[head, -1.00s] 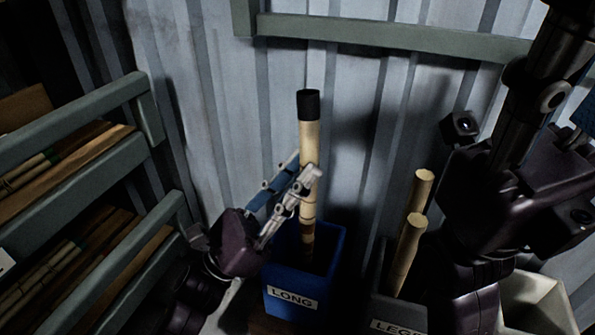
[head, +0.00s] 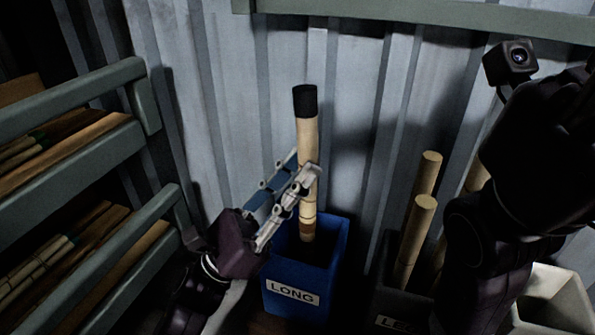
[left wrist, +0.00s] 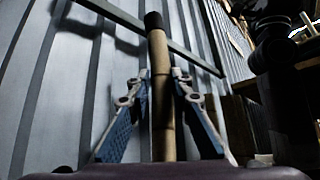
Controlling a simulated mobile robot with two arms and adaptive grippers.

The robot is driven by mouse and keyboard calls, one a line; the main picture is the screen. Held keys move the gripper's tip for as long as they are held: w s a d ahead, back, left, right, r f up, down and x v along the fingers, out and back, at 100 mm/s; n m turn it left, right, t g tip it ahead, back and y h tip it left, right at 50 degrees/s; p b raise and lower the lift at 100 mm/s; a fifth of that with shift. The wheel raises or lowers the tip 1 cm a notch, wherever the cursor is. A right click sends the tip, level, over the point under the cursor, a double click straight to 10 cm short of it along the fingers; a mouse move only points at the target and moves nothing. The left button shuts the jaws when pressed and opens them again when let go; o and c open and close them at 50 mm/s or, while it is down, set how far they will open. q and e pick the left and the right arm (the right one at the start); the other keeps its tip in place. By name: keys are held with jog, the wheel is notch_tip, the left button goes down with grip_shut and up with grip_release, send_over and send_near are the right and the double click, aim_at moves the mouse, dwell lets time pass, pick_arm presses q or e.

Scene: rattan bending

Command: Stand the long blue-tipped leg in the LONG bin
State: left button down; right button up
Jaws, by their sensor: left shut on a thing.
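The long leg (head: 308,150) is a pale pole with a black upper end; it stands nearly upright, and no blue tip shows on it. My left gripper (head: 308,172) is shut on its middle. In the left wrist view the leg (left wrist: 160,90) rises between the fingers of the left gripper (left wrist: 160,95). The blue bin (head: 292,293) labelled LONG is below, and the leg's lower end shows at its open mouth, in front of the dark inside. I cannot tell how deep the end is. My right gripper's fingers are not in view; only my right arm shows at the right.
A dark bin (head: 392,318) with a partly hidden label holds several pale poles (head: 416,235), right of the blue bin. A white bin (head: 560,305) stands further right. Shelves (head: 100,165) with sticks are at the left. A corrugated wall (head: 230,110) with a rail is behind.

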pick_arm(q)
jog(key=f, duration=0.2)
jog(key=f+n+y, duration=0.1)
jog(key=shift+w+d+f+t, duration=0.25)
jog(key=shift+w+d+t, duration=0.05)
jog(key=shift+d, duration=0.05)
jog(key=c, duration=1.7)
grip_release()
jog(key=shift+o, duration=0.2)
jog(key=shift+f, duration=0.1)
jog(key=s+a+f+m+h, duration=0.1)
jog(key=s+a+f, duration=0.3)
jog(key=a, duration=0.4)
jog(key=shift+f, duration=0.65)
jog(key=shift+s, duration=0.15)
